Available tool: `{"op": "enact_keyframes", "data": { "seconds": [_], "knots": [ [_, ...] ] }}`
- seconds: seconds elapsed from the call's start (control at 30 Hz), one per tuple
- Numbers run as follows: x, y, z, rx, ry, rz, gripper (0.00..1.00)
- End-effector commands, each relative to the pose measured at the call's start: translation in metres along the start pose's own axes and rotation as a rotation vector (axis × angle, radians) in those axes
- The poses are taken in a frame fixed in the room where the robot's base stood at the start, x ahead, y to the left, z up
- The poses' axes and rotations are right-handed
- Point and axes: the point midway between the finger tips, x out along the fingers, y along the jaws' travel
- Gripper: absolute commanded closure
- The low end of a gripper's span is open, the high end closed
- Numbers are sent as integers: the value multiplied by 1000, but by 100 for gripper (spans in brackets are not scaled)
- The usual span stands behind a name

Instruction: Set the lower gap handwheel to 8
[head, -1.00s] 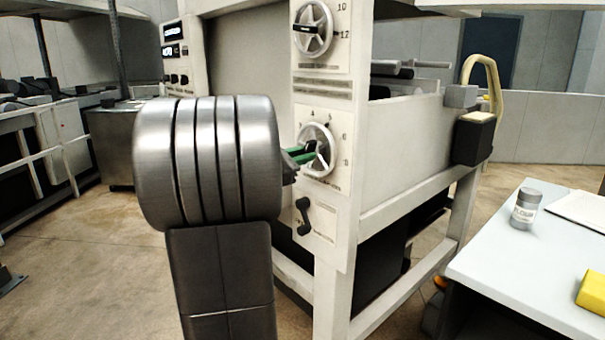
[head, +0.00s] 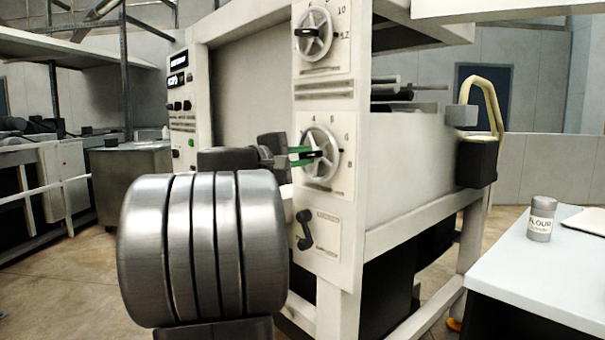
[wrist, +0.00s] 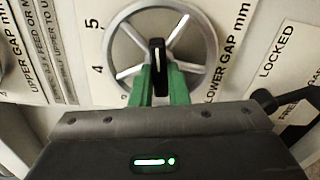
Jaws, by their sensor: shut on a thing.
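The lower gap handwheel (head: 332,141) is a spoked metal wheel on the machine's white front panel, below a similar upper wheel. In the wrist view, the gripper (wrist: 158,82) is shut on the handwheel's black grip (wrist: 157,55), one finger on each side. The wheel rim (wrist: 112,45) shows behind, with 5 and 4 on its left. The exact reading is hard to tell.
The upper handwheel (head: 313,50) is above. A black lever (head: 304,230) sits just below the lower dial; it also shows at the right in the wrist view (wrist: 265,100). A table (head: 520,270) with a flour can (head: 541,218) stands at right.

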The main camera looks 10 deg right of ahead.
Motion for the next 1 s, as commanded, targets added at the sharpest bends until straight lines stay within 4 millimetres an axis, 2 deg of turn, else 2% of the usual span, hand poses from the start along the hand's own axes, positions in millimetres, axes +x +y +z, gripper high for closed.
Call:
{"op": "enact_keyframes", "data": {
  "seconds": [0.03,0.5,1.0],
  "knots": [
    [0,-6,-2,41,0,-1,100],
    [0,-2,0,333,-1,-2,100],
    [0,1,0,393,-1,-3,100]
  ]
}}
